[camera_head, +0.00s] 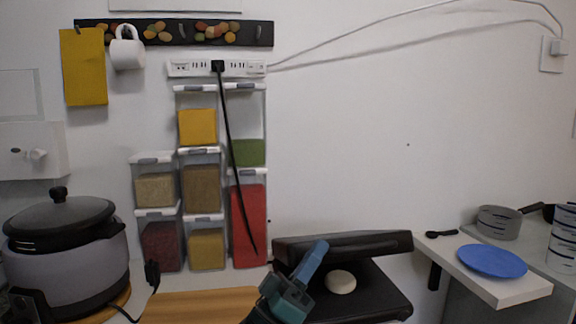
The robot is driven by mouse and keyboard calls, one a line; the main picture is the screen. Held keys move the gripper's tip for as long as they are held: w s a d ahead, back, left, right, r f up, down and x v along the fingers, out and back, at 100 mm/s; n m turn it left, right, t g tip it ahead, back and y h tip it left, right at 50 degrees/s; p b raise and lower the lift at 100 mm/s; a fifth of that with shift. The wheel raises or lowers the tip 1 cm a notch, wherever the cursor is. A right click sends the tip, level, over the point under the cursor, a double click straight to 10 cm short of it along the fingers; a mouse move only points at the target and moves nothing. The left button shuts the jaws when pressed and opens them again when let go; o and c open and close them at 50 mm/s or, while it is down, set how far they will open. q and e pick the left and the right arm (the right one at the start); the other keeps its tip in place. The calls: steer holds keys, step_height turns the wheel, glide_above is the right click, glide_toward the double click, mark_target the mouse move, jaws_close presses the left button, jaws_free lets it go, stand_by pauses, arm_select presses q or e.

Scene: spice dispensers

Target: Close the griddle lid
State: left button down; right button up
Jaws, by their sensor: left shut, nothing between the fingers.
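The black griddle stands at the bottom centre-right, with its dark lid (365,244) raised at the back of its base (385,292). A round, pale, bun-like piece (341,282) lies on the base's cooking surface. My left gripper (312,262), teal and blue-grey, reaches up from the bottom at the griddle's left side. It is shut and empty, and its tip overlaps the left part of the lid in the picture. I cannot tell whether it touches the lid. The gripper hides part of the griddle's left side. My right gripper is not in view.
A wooden board (195,304) lies left of the griddle. A cooker (65,255) and stacked spice dispensers (203,190) stand further left, with a black cord (233,150) hanging before them. At right, a shelf holds a blue plate (492,261); a grey pot (498,221) stands behind.

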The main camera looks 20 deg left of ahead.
arm_select(q)
steer(key=shift+s+d+f+m+g+h+b, duration=0.15)
steer(key=shift+f+m+g+h+b, duration=0.1)
steer(key=shift+f+m+h, duration=0.15)
steer(key=shift+s+d+f+m+g+h+b, duration=0.1)
steer(key=shift+s+f+m+g+h+b, duration=0.05)
steer(key=shift+f+m+g+h, duration=0.2)
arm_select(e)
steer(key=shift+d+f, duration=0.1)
arm_select(q)
steer(key=shift+r, duration=0.1)
steer(key=shift+a, duration=0.1)
